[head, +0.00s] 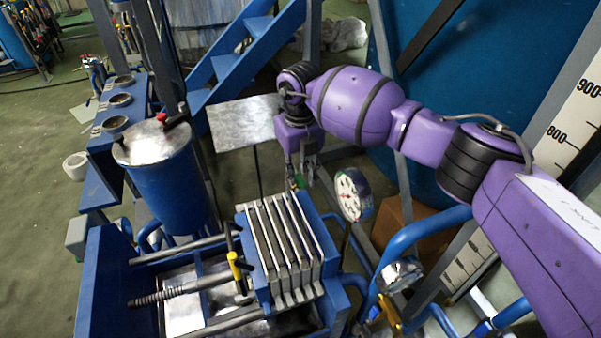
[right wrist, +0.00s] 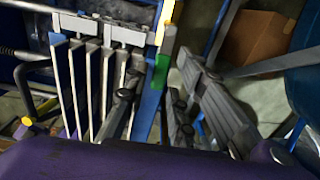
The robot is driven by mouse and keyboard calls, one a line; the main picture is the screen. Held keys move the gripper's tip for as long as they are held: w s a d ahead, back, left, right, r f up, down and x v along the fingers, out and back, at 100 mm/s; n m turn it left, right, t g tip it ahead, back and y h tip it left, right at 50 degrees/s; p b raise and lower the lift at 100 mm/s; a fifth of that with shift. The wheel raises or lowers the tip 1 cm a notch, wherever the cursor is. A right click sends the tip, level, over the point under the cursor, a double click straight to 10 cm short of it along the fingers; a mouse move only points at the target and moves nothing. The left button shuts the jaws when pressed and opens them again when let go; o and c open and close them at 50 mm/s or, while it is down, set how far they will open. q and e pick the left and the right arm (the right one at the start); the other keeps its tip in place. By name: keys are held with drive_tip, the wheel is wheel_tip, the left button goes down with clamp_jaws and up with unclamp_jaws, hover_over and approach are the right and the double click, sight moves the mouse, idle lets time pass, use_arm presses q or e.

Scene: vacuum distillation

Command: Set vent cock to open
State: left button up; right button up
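My right gripper (head: 300,178) hangs down from the purple arm, just behind the plate stack and left of the gauge. Its two fingers are apart in the right wrist view (right wrist: 160,75). A small green part (head: 298,182) shows at the fingertips. In the right wrist view, a green block (right wrist: 161,72) with a yellow and pale bar beyond it lies between the fingers, with a gap visible on the left. I cannot tell whether it touches the right finger, or whether it is the vent cock. My left gripper is not in view.
The plate stack (head: 285,250) stands close in front of the gripper. A round gauge (head: 351,194) is close on its right. A blue tank (head: 170,175) with a red knob (head: 160,117) stands left. A yellow handle (head: 235,268) sits beside the stack.

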sight(300, 179)
drive_tip(key=shift+o, duration=0.2)
wheel_tip(300, 179, up, 12)
idle(0.6)
drive_tip(key=shift+f, duration=0.1)
